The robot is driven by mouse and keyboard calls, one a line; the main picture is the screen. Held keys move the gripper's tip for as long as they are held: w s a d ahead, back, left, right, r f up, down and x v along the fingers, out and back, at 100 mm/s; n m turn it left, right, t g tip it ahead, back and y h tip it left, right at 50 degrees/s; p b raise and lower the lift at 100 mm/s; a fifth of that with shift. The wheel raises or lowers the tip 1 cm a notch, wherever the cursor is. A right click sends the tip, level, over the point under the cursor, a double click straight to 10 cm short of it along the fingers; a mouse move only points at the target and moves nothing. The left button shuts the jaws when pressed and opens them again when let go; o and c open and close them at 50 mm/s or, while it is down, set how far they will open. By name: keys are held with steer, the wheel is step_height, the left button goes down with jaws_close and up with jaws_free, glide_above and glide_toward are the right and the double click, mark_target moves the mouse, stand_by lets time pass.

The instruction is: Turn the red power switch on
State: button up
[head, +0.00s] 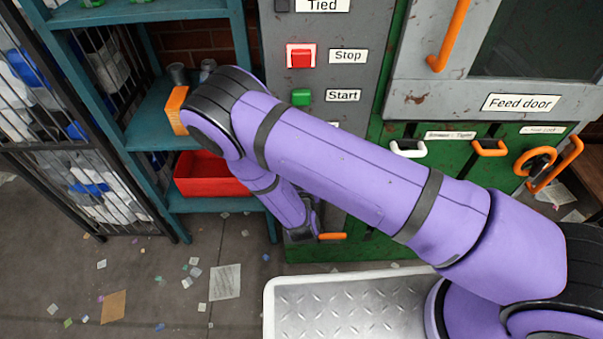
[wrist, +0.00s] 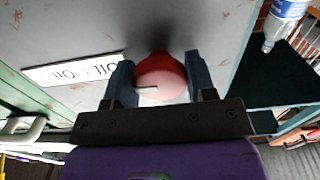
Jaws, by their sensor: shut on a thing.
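The red power switch (wrist: 162,75) is a round red knob on the grey panel in the wrist view. A pale mark on its face runs level from the middle to the left. My gripper (wrist: 160,80) has one finger on each side of the knob and is shut on it. A white label (wrist: 75,70) reading "Off" and "On" appears upside down left of the knob. I cannot tell which setting the mark stands for. In the head view my purple arm hides the switch, and my fingers cannot be made out.
The head view shows the grey panel with a red Stop button (head: 300,56) and a green Start button (head: 301,97). A teal shelf (head: 160,136) with a red bin (head: 205,187) stands left. The feed door (head: 430,88) is right. Scraps litter the floor.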

stand_by(0.3)
steer(key=o, duration=0.9)
steer(key=s, duration=1.1)
steer(key=shift+a, duration=0.2)
